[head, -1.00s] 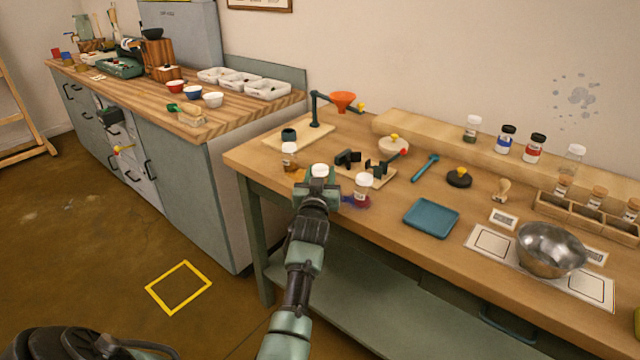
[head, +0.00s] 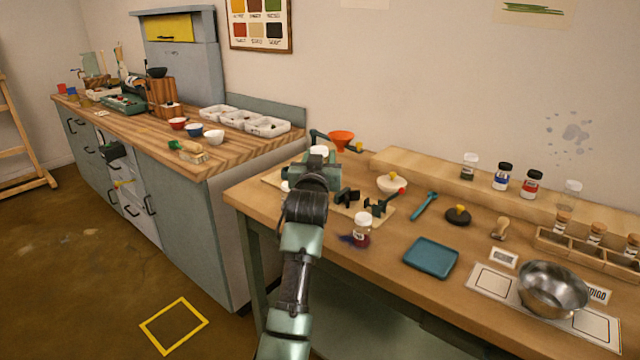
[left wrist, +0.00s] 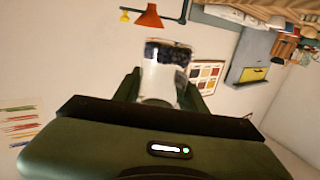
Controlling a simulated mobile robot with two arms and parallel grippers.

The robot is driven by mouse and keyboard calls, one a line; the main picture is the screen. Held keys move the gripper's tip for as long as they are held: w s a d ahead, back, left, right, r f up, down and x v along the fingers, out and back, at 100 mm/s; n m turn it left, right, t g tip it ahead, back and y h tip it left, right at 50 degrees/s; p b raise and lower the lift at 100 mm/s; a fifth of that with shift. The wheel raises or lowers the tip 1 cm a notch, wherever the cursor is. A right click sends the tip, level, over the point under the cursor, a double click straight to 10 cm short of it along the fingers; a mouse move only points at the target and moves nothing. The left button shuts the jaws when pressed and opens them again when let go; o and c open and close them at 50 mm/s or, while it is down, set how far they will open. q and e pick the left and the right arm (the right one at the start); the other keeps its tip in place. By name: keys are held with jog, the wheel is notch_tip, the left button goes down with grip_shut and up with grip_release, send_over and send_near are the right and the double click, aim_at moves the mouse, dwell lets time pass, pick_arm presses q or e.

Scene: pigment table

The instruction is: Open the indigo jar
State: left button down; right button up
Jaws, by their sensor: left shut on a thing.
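My left gripper (head: 318,168) is shut on a jar with a white lid (head: 319,150), held above the left end of the workbench. In the left wrist view the jar (left wrist: 165,70) sits between the fingers, with dark bluish-black pigment and a pale section nearer the palm. That view is upside down. The jar's label is not readable, but the dark blue contents fit indigo. In the head view my gripper hides most of the jar, and the white lid appears to be on it. My right gripper is not in view.
A white-lidded jar (head: 285,186) is partly hidden behind my gripper. A blue tray (head: 431,257) and metal bowl (head: 552,288) lie right.

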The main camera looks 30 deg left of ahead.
pick_arm(q)
jog(key=shift+r, duration=1.75)
jog(key=c, duration=1.8)
grip_release()
grip_shut()
jog(key=shift+f, duration=0.1)
jog(key=s+d+f+m+t+h+p, duration=0.1)
jog(key=s+d+f+m+h, duration=0.15)
jog(key=s+d+f, duration=0.65)
jog(key=s+d+f+m+t+h+p, duration=0.1)
jog(key=s+d+f+m+h, duration=0.1)
jog(key=s+d+f+h, duration=0.45)
jog(key=s+d+m, duration=0.1)
jog(key=s+d, duration=0.8)
jog(key=shift+d+r+p, duration=0.35)
jog(key=shift+r, duration=0.05)
